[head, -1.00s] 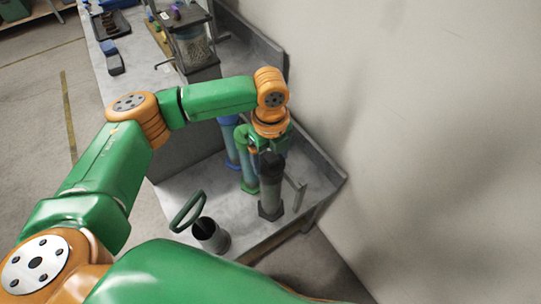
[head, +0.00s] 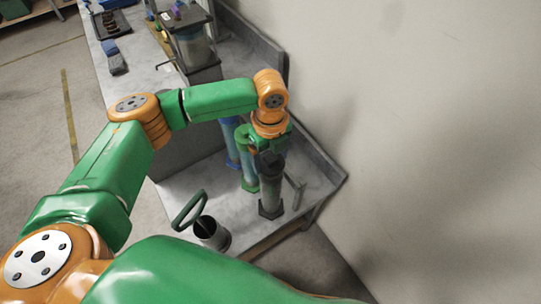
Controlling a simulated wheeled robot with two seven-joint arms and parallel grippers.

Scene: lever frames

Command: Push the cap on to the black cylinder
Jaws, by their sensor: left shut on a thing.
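The black cylinder (head: 271,193) stands upright on the lower grey bench top, on a wider dark foot. A dark cap (head: 270,162) sits at its top end, in line with it. Whether the cap is fully seated cannot be told. My left gripper (head: 268,152) points down over the cylinder and is shut on the cap. The gripper body hides part of the cap. My right gripper is not in view.
A green cylinder (head: 249,177) and a blue cylinder (head: 231,150) stand close to the left of the black one. A grey cup (head: 212,236) with a green loop handle (head: 187,210) stands in front. A wall (head: 430,130) rises to the right.

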